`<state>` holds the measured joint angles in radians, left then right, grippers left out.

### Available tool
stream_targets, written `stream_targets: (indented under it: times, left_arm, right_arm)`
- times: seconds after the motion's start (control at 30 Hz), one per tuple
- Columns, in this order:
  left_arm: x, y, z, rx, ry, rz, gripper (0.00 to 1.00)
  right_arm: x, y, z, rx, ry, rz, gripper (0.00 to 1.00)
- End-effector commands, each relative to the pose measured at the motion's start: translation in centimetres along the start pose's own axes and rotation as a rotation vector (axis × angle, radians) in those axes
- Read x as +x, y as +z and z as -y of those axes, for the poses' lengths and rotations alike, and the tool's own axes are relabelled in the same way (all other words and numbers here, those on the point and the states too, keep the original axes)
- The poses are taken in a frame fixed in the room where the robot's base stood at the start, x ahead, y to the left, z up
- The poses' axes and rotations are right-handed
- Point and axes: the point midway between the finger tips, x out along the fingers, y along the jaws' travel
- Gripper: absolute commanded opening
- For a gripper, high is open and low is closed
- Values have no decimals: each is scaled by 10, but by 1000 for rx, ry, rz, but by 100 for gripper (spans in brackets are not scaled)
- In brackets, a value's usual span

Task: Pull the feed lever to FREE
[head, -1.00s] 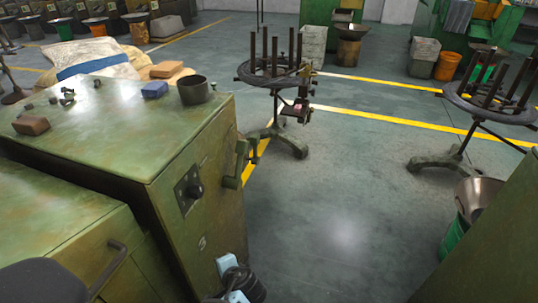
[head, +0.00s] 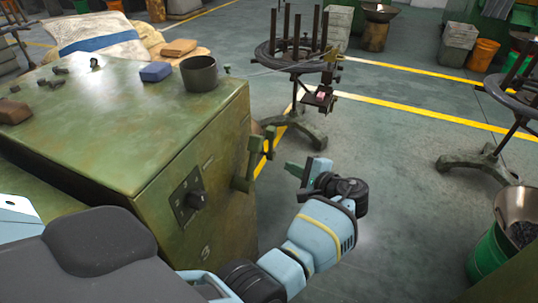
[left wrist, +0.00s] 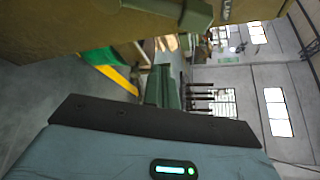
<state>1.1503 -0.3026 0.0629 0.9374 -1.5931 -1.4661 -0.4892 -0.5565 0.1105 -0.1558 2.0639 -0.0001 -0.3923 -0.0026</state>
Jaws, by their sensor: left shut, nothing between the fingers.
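The feed lever (head: 252,158) is an olive-green bar with a short upright grip, on the right side face of the green machine (head: 130,125). No FREE mark can be read. My left gripper (head: 293,169) is to the right of the lever in the head view, with a visible gap between them. Its fingers are shut and empty. In the left wrist view the green fingers (left wrist: 163,85) stand together in the middle. An olive-green part (left wrist: 170,8) crosses the top there; I cannot tell whether it is the lever. My right gripper is not in view.
A dark cup (head: 200,74), a blue block (head: 156,72) and brown blocks lie on the machine top. A round wire stand (head: 290,60) stands behind the lever. A green bucket (head: 492,255) with a funnel is at the right. The floor between is clear.

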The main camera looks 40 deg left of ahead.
Motion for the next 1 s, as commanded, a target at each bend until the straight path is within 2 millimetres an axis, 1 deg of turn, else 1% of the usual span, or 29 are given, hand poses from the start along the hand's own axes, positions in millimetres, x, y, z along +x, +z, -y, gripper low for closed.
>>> stream_targets:
  times: [0.33, 0.47, 0.57, 0.67, 1.0]
  left_arm:
    - [0, 0, 1, 1, -1, 1, 0]
    - [6, 0, 1, 1, -1, 2, 0]
    - [18, 0, 1, 2, -1, 4, 0]
    - [34, 1, 1, 1, -1, 4, 0]
    - [94, 0, 0, 1, 0, 4, 0]
  right_arm:
    - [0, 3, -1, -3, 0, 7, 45]
    - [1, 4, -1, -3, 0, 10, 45]
    - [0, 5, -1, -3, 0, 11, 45]
    - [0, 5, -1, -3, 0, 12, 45]
    - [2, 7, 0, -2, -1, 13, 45]
